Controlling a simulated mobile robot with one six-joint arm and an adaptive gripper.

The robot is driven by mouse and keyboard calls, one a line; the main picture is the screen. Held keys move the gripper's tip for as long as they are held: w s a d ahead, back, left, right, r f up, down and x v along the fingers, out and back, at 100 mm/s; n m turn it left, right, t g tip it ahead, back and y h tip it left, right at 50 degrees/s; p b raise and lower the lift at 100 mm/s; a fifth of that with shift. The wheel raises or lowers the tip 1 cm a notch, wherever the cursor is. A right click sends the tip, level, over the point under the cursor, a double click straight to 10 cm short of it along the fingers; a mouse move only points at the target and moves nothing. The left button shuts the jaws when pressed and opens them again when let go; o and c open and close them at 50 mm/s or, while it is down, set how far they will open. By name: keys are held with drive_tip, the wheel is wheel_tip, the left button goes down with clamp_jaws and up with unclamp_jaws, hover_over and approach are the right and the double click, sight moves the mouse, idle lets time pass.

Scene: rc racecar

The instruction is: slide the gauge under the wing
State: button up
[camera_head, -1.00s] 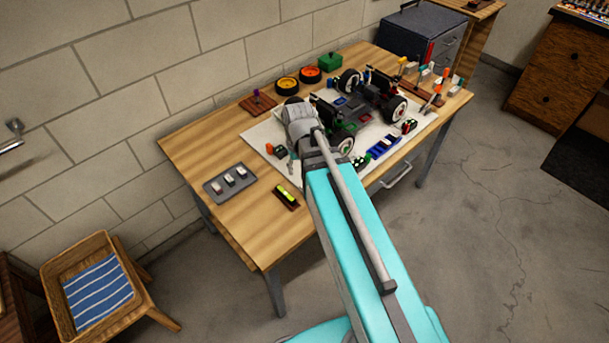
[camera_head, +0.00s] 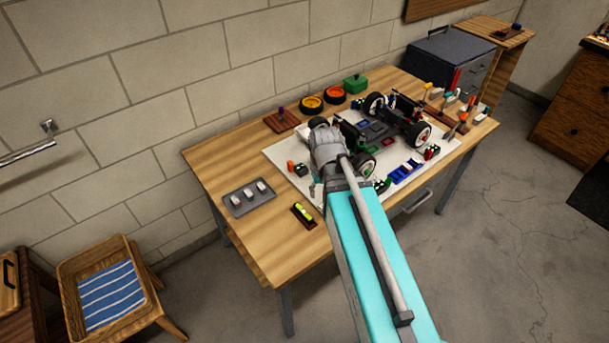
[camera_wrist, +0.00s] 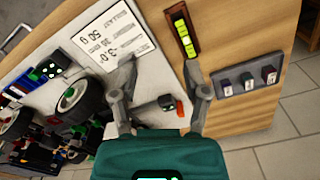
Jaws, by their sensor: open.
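My gripper (camera_wrist: 160,68) is open and empty in the wrist view. Its fingers are spread over the white mat, with a small dark block (camera_wrist: 165,103) between and below them; contact is not visible. A grey tray (camera_wrist: 236,91) to their right holds three small labelled blocks (camera_wrist: 247,80), possibly gauges; I cannot tell which is the gauge. The tray also shows in the head view (camera_head: 239,209), left of my arm. The RC car (camera_head: 383,130) stands on the mat beyond my wrist. My arm hides part of it, and I cannot make out the wing clearly.
A yellow-green level (camera_head: 303,211) lies near the tray. A printed card (camera_wrist: 112,38) lies on the mat. Bare wood (camera_head: 225,160) is free at the table's left.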

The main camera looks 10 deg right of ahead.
sight(290, 162)
drive_tip(key=w+a+r+n+p, duration=0.1)
drive_tip(key=w+a+n, duration=0.1)
drive_tip(key=w, duration=1)
drive_tip(key=w+a+n, duration=0.2)
drive_tip(key=w+a, duration=0.1)
drive_tip(key=w, duration=1)
drive_tip(key=shift+a+r+n+p, duration=0.35)
drive_tip(key=shift+a+r+n, duration=0.05)
drive_tip(key=shift+f, duration=0.25)
wheel_tip(290, 162, down, 13)
drive_tip(key=b, duration=1.3)
drive_tip(key=shift+f+b, duration=0.15)
drive_tip(key=shift+b, duration=0.25)
clamp_jaws()
